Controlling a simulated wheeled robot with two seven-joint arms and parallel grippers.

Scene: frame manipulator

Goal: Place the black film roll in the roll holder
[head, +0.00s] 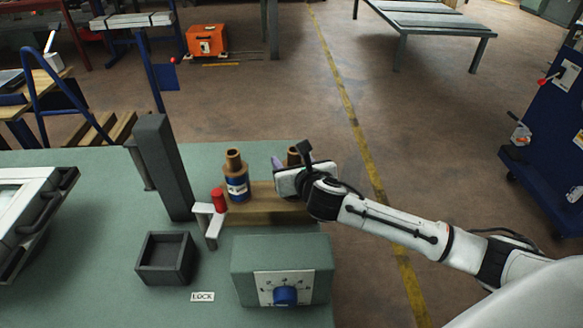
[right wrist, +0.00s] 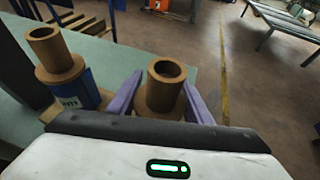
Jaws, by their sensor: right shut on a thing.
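My right gripper (right wrist: 160,98) has its two purple fingers closed around a film roll with a brown hollow core (right wrist: 165,72). The roll is upright, and its lower part is hidden, so I cannot tell its colour. A second roll with a blue label (head: 237,184) stands upright on the block's left part. No part is clearly the roll holder. My left gripper is not in view.
A dark open box (head: 165,260), a tall dark post (head: 160,165), a red cylinder (head: 218,199) by a white bracket (head: 207,222), and a green control box with a blue knob (head: 285,295) stand on the green table (head: 80,230). A white-framed panel (head: 28,205) lies left.

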